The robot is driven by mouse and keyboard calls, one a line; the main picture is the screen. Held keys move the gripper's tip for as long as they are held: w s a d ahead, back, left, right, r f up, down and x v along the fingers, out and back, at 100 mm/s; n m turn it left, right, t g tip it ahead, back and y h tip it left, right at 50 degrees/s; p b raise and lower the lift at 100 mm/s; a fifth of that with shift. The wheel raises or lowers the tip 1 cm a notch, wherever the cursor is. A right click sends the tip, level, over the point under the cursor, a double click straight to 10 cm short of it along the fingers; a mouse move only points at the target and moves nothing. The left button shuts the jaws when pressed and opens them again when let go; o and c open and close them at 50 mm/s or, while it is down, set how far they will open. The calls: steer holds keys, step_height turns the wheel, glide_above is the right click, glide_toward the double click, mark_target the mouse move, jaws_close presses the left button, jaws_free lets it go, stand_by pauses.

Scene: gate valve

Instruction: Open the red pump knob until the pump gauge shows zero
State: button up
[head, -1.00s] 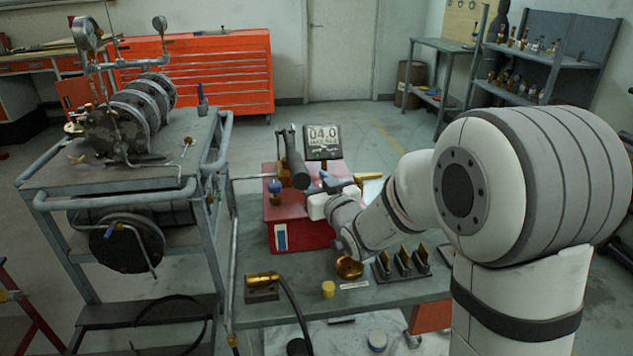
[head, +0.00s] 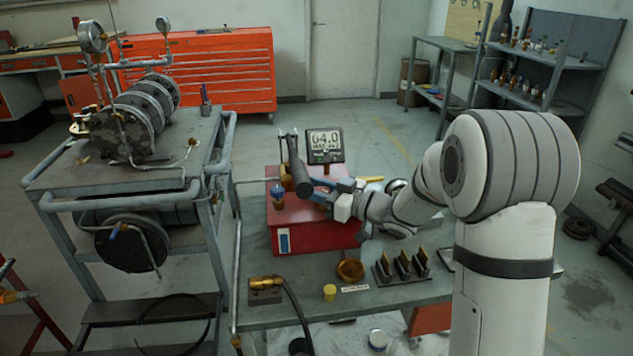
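The red pump (head: 338,237) stands on the workbench in the middle of the head view. A small blue-topped knob (head: 277,192) sits on the pump's left front top. A thick dark lever handle (head: 299,175) stands over the pump top.
A grey trolley (head: 130,198) with a flanged valve assembly stands left of the bench. On the bench front lie a brass bowl (head: 350,271), a yellow cap (head: 330,292), a rack of brass parts (head: 401,266) and a hose fitting (head: 265,290).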

steer(key=shift+s+a+n+g+y+p, duration=0.1)
steer(key=shift+n+g+y+p, duration=0.45)
steer(key=shift+n+g, duration=0.7)
steer(key=shift+g, duration=0.35)
steer(key=o, duration=1)
steer(key=shift+c, duration=0.2)
steer(key=v, duration=0.8)
steer(key=shift+a, duration=0.1)
